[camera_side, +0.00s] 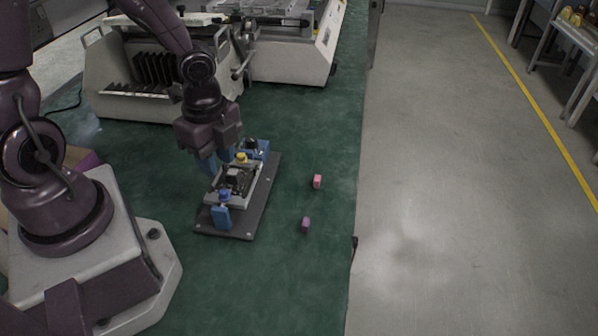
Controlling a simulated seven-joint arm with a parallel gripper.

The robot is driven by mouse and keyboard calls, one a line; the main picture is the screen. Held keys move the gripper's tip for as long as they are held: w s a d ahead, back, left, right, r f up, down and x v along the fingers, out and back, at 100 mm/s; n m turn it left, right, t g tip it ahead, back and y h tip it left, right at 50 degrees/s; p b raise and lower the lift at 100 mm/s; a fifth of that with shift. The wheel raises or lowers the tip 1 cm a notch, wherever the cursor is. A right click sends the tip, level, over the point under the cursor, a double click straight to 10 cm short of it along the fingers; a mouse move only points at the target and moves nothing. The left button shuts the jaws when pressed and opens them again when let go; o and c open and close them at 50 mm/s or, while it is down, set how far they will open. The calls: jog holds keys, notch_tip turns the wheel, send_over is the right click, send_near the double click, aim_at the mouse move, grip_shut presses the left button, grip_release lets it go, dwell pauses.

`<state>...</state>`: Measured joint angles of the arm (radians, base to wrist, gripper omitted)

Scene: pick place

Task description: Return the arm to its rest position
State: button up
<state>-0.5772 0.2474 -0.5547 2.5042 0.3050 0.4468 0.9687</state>
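My gripper (217,163) points down over the far left part of a dark fixture plate (246,223). Its two blue fingers look spread apart, one at the left and one at the right. The fingertips are close to the fixture's top, and I cannot tell whether they touch it. I see nothing clearly held between them. The fixture carries a grey block with dark parts, a yellow knob (241,158), a blue clamp (222,216) at the near end and another blue part (258,149) at the far end.
A pink cube (317,181) and a purple cube (306,224) lie on the green table (285,285) right of the fixture. Pale machines (130,100) stand at the back. The table's right edge borders a grey floor (450,200). The front of the table is clear.

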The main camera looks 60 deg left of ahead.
jog(key=shift+s+n, duration=0.25)
jog(key=shift+n, duration=0.25)
jog(key=s+r+n+t, duration=0.2)
jog(key=r+n, duration=0.4)
jog(key=r, duration=0.4)
jog(key=s+d+r+n+t, duration=0.1)
jog(key=r+n+t, duration=0.2)
jog(key=r+n, duration=0.3)
notch_tip(320, 180, up, 5)
jog(key=shift+s+f+n+t, duration=0.15)
jog(key=shift+s+n+t, duration=0.15)
jog(key=shift+s+n, duration=0.1)
jog(key=shift+d, duration=0.1)
jog(key=shift+c, duration=0.4)
